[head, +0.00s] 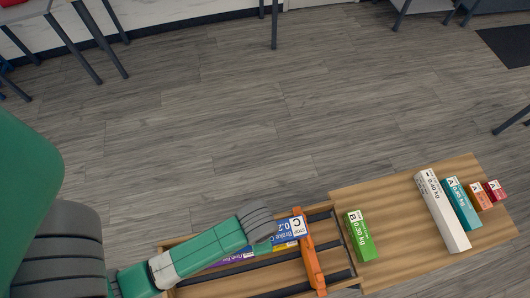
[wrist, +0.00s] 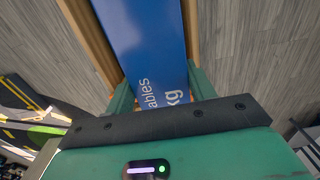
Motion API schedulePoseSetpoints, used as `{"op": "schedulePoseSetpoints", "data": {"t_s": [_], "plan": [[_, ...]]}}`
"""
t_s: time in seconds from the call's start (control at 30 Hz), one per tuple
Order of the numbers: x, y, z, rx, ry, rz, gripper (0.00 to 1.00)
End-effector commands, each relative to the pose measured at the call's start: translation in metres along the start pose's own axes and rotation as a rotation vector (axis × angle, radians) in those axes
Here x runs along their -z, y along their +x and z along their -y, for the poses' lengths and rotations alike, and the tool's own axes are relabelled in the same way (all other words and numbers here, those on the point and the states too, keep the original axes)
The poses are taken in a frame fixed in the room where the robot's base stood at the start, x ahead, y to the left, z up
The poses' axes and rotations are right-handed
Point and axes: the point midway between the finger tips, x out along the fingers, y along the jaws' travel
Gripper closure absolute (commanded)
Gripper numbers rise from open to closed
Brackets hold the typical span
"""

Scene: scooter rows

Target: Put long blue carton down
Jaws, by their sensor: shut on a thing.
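The long blue carton (wrist: 145,45) lies between the two green fingers of my gripper (wrist: 160,92) in the wrist view, and the gripper is shut on it. White lettering ending in "ables" and "kg" faces the camera. In the head view the blue carton (head: 283,231) shows a white end label marked C, over the wooden tray (head: 172,243). My arm hides much of it there, and my fingers cannot be made out. Whether the carton touches the tray beneath is unclear.
A purple carton (head: 236,258) shows beside the blue one. An orange bar (head: 312,262) crosses the tray's dark rails. To the right, a wooden board (head: 400,210) bears a green carton (head: 360,236), a long white carton (head: 442,211), a teal carton (head: 461,204) and smaller orange and red ones.

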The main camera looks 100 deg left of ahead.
Motion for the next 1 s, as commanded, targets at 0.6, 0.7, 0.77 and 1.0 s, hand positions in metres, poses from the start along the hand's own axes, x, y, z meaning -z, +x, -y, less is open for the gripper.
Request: {"op": "schedulePoseSetpoints", "data": {"t_s": [0.6, 0.7, 0.77, 1.0], "plan": [[0.001, 0.134, 0.000, -0.001, 0.000, 0.001, 0.76], [0.001, 0.140, 0.000, 0.000, 0.000, 0.000, 0.76], [0.001, 0.141, 0.000, 0.000, 0.000, 0.000, 0.76], [0.001, 0.172, -0.001, -0.001, 0.001, 0.001, 0.76]]}}
